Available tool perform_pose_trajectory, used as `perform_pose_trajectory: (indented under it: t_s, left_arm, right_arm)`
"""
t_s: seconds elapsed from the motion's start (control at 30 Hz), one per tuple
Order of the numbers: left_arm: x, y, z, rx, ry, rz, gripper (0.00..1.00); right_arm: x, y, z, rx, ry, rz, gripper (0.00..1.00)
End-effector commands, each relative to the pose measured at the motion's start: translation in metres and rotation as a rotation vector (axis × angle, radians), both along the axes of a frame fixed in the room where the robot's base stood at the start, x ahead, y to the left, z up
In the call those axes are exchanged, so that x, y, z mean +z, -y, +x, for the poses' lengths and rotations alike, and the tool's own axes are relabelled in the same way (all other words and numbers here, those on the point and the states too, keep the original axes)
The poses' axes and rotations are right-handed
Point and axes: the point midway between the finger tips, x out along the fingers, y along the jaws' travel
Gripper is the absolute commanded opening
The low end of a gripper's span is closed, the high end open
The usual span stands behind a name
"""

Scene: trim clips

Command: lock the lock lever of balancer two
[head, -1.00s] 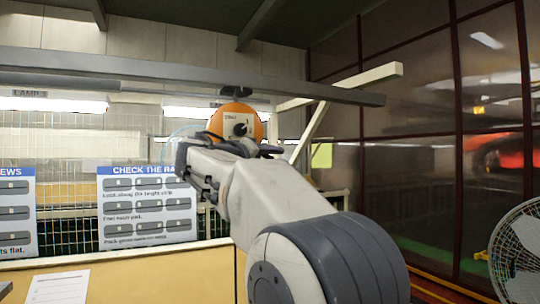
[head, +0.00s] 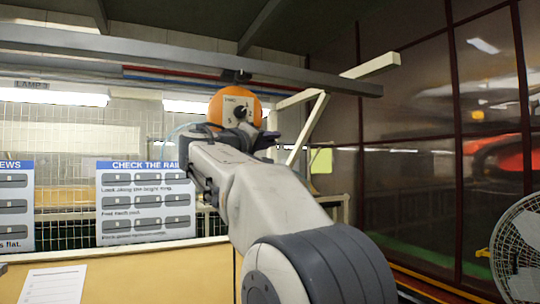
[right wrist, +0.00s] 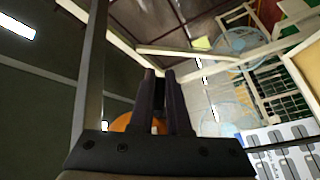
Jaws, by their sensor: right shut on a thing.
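Balancer two (head: 218,108), an orange round body with a pale face plate marked TWO, hangs from the overhead beam in the head view. Its lock lever (head: 240,112) shows as a small black part on the plate. My right gripper (head: 268,139) is just below the plate, at the balancer's lower right. In the right wrist view, its dark fingers (right wrist: 160,98) are close together, and the orange body (right wrist: 122,122) shows partly behind them. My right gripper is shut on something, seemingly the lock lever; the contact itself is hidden. My left gripper is not in view.
A grey beam (head: 180,62) runs overhead. Instruction boards (head: 146,202) stand behind at left, with a paper sheet (head: 52,285) on the tan surface below. A fan (head: 518,240) stands at right, before dark glazed panels.

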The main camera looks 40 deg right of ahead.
Motion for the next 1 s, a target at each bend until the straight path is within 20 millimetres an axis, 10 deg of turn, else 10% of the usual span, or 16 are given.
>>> perform_pose_trajectory:
  t_s: [0.37,0.4,0.47,1.0]
  left_arm:
    - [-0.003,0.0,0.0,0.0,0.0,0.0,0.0]
    - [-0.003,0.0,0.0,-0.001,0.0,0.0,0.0]
    - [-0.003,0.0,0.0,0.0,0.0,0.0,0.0]
    - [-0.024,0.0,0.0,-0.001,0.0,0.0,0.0]
  right_arm:
    - [0.001,0.0,0.0,0.0,-0.005,-0.014,0.0]
    - [0.001,0.0,0.0,0.0,-0.005,-0.014,0.3]
    - [0.001,0.0,0.0,0.0,-0.005,-0.014,0.44]
    - [-0.01,-0.029,-0.009,0.005,-0.001,-0.011,0.44]
